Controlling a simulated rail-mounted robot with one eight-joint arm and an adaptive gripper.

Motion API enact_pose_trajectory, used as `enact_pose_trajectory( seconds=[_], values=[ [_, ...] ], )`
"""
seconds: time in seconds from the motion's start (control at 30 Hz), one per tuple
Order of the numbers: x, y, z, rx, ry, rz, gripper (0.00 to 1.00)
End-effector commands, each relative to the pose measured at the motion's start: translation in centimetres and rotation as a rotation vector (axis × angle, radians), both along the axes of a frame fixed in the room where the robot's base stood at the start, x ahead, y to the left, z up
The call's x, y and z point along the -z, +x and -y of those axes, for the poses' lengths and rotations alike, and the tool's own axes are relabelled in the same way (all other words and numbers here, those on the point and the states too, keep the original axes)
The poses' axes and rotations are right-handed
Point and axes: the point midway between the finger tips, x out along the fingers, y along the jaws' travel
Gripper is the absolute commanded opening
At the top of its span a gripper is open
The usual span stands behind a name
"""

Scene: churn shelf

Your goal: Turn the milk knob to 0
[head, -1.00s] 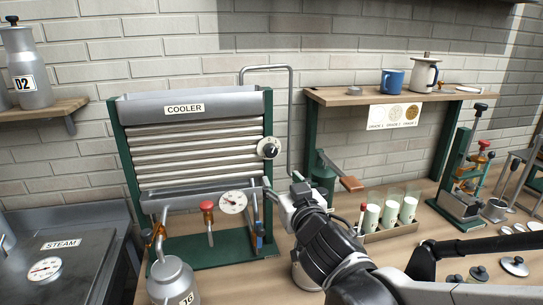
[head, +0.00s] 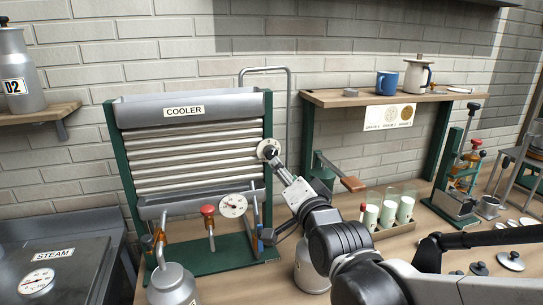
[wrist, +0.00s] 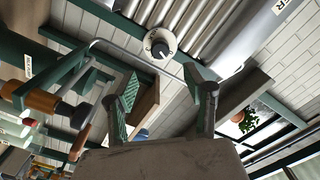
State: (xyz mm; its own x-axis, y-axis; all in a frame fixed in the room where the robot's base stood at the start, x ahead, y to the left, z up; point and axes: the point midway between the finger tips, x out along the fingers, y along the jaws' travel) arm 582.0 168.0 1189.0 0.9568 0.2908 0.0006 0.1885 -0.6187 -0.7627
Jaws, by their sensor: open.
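The knob (head: 268,150) is a round pale dial with a dark centre on the right green post of the cooler (head: 190,145). It also shows in the wrist view (wrist: 160,45), with a dark grip and a pale pointer mark; the dial's figures are too small to read. My gripper (head: 276,166) is just below and right of the knob in the head view and partly covers its lower edge. In the wrist view my gripper (wrist: 160,86) is open, its two fingers apart with nothing between them. The knob appears ahead of the gap; contact is not visible.
A bent pipe (head: 289,110) rises behind the knob. A gauge (head: 233,205) and a red-topped valve (head: 208,211) sit below on the cooler. A wooden-handled crank (head: 352,184) and a rack of milk glasses (head: 388,212) stand right of my arm. A metal can (head: 172,285) is in front.

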Motion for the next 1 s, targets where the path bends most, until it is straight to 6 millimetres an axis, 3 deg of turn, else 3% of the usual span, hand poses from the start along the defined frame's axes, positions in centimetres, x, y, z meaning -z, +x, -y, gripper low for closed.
enact_pose_trajectory(
  seconds=[0.6, 1.0],
  values=[
    [0.0, 9.0, -2.7, 0.001, -0.001, 0.0, 0.47],
    [0.0, 11.0, -3.3, 0.001, -0.002, 0.0, 0.47]
  ],
)
